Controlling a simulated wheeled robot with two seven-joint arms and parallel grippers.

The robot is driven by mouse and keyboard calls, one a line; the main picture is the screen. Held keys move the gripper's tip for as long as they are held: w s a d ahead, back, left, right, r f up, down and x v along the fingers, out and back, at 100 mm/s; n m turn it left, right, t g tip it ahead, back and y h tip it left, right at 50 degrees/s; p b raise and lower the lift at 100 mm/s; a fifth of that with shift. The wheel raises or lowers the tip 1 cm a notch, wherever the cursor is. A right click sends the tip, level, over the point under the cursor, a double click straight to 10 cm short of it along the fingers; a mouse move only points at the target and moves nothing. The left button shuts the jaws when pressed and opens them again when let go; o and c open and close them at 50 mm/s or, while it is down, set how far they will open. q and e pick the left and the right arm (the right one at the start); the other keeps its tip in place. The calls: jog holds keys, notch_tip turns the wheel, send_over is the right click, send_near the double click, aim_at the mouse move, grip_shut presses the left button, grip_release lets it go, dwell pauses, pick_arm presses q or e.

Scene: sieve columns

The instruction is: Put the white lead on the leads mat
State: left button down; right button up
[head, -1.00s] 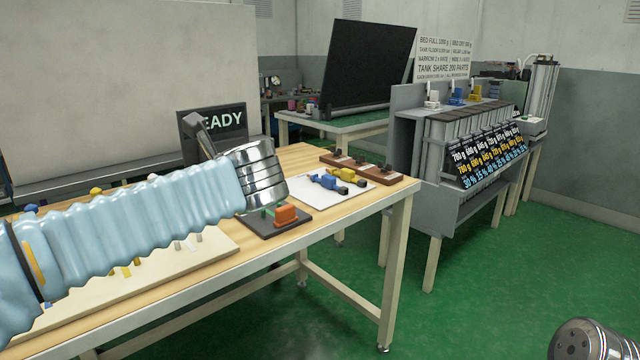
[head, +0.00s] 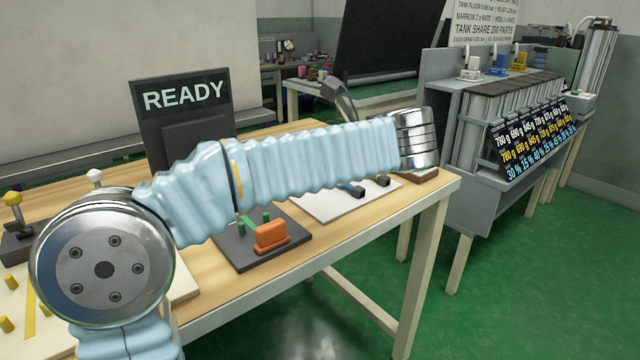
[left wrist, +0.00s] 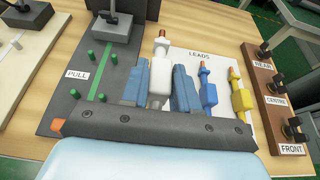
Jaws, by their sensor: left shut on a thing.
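In the left wrist view my left gripper (left wrist: 160,88) has its blue fingers shut on the white lead (left wrist: 160,72), one on each side. The lead has a copper-coloured tip pointing away from the gripper. The lead shows over the left edge of the white leads mat (left wrist: 222,72), beside the dark board; its height above them is unclear. A blue lead (left wrist: 208,92) and a yellow lead (left wrist: 240,97) lie on the mat to its right. In the head view my left arm hides the gripper and part of the mat (head: 335,206). My right gripper is not in view.
A dark PULL board (left wrist: 87,115) with green pegs lies left of the mat; its orange block (head: 270,235) shows in the head view. A wooden block (left wrist: 268,100) marked REAR, CENTRE and FRONT stands right of the mat. A READY sign (head: 185,98) stands behind.

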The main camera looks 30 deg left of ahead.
pick_arm(q)
send_over(313, 199)
jog(key=s, duration=0.1)
jog(key=f, duration=0.4)
jog(key=shift+s+d+f+b, duration=0.1)
jog(key=shift+d+f+b, duration=0.15)
jog(key=shift+f+b, duration=0.15)
jog(key=f, duration=0.2)
jog(key=w+f+b, duration=0.1)
jog(key=f, duration=0.1)
jog(key=shift+w+a, duration=0.1)
jog(key=shift+a, duration=0.25)
jog(key=shift+f, duration=0.25)
jog(key=shift+f, duration=0.15)
jog(key=c, duration=0.8)
grip_release()
jog(key=shift+c, duration=0.2)
jog(key=p+v, duration=0.1)
jog(key=v, duration=1.1)
jog(key=shift+d, duration=0.1)
